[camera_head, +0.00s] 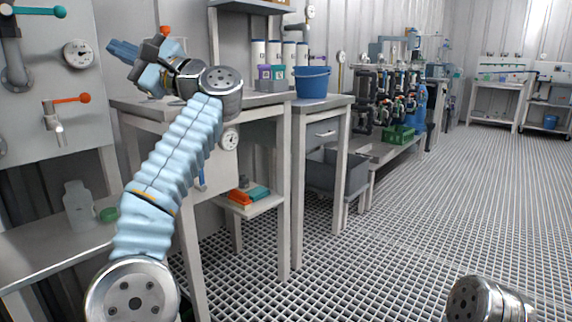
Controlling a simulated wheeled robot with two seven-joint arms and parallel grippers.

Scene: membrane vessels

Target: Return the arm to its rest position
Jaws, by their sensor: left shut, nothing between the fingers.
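My left arm (165,178) comes up from the lower left in a pale blue ribbed sleeve. Its left gripper (124,50) is at the upper left, shut and empty, with its fingers pointing left toward the grey wall panel. The gripper is above the near end of the grey bench (160,108). Only a metal joint of my right arm (488,300) shows at the bottom right edge. My right gripper is out of view.
A blue bucket (311,82) stands on the bench. The wall panel carries a gauge (77,54) and an orange-handled valve (66,99) near my arm. A lower shelf at left holds a clear bottle (78,206). The grated floor (430,215) at right is clear.

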